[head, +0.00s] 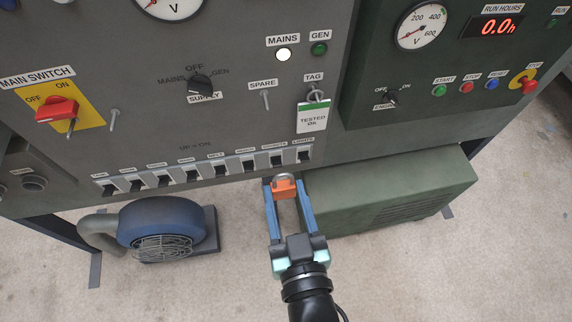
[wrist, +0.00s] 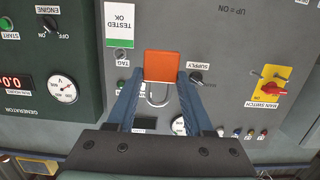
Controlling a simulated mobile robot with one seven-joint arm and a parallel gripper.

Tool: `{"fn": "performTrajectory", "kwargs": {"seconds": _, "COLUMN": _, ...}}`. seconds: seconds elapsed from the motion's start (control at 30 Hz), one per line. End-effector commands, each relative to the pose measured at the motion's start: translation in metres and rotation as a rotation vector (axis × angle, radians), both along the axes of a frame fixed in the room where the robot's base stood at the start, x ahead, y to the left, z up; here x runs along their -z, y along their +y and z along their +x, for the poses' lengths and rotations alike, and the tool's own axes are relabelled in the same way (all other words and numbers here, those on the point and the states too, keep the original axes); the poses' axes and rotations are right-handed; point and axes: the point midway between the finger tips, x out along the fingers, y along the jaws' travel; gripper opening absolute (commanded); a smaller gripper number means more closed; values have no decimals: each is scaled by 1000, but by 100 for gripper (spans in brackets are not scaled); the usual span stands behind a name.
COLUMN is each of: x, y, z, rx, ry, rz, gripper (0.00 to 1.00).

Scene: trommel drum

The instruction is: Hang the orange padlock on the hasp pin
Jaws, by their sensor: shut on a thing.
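The orange padlock (head: 285,189) is held between the fingertips of my gripper (head: 286,186), its grey shackle up, just below the breaker row. The wrist view, which is upside down, shows the padlock (wrist: 161,66) between the blue fingers of my gripper (wrist: 160,76). A short metal pin (head: 71,128) sticks out at the red main switch, on its yellow plate; I take this for the hasp pin. The pin also shows in the wrist view (wrist: 278,76). It is bare and well left of the padlock in the head view.
Other pins stick out beside the yellow plate (head: 114,119) and under the SPARE label (head: 265,99). A tag (head: 312,117) hangs under the TAG label. Breakers (head: 192,176) line the panel bottom. A blue blower (head: 162,222) and green housing (head: 400,190) stand below.

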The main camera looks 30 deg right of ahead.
Motion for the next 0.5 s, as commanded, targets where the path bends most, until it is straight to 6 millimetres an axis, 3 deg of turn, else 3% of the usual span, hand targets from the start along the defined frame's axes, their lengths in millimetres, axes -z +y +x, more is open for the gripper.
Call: {"fn": "performTrajectory", "kwargs": {"seconds": 0.5, "x": -2, "y": 3, "z": -9, "rx": 0, "ry": -1, "rz": 0, "gripper": 0}}
